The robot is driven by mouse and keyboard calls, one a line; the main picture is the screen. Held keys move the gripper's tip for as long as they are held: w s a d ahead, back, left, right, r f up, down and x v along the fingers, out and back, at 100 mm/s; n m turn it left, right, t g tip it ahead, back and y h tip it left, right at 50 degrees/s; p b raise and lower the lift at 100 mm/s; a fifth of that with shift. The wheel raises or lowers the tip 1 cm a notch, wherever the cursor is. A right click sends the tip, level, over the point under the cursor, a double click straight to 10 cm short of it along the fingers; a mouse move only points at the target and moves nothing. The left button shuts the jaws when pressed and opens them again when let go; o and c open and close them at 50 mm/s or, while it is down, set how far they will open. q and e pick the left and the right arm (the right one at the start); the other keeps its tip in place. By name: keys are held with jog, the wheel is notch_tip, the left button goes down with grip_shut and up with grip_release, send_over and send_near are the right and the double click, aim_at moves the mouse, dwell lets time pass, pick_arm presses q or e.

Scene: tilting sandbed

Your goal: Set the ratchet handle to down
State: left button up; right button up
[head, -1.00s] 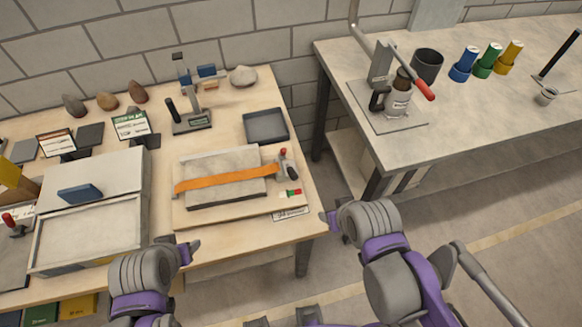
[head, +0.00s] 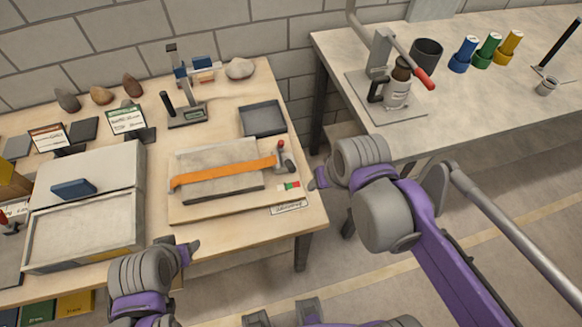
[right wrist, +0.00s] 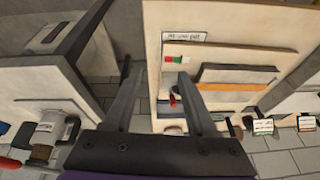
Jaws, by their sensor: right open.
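The ratchet (head: 287,165) is a small dark grey mechanism at the right end of an orange strap (head: 225,172) lying over a grey slab (head: 215,190). Its red-tipped handle (head: 281,144) points up in the head view. In the right wrist view the red tip (right wrist: 173,100) shows between my fingers, some way beyond them. A red and green marker (head: 290,186) is on the board just in front of the ratchet. My right gripper (head: 318,180) is open and empty, right of the ratchet and apart from it. My left gripper (head: 190,250) is by the table's front edge; its jaw opening is unclear.
A dark tray (head: 264,118) lies behind the ratchet. A shallow sandbox (head: 80,235) stands at left. The second table (head: 440,130) on the right carries a lever press (head: 385,85) and coloured cups. A floor gap separates the tables.

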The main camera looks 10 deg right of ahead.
aim_at(292, 166)
jog(key=w+a+r+m+g+y+b, duration=0.1)
jog(key=w+a+r+g+b, duration=0.25)
jog(key=w, duration=0.65)
jog(key=f, duration=0.3)
jog(key=a+f, duration=0.1)
jog(key=f, duration=0.6)
jog(key=shift+a+f+b, duration=0.15)
jog(key=shift+a+b, duration=0.15)
pick_arm(q)
jog(key=f, duration=0.2)
jog(key=s+f, duration=0.1)
jog(key=f, duration=0.2)
jog(key=shift+s+f, duration=0.25)
jog(key=shift+f, duration=0.15)
pick_arm(e)
grip_shut()
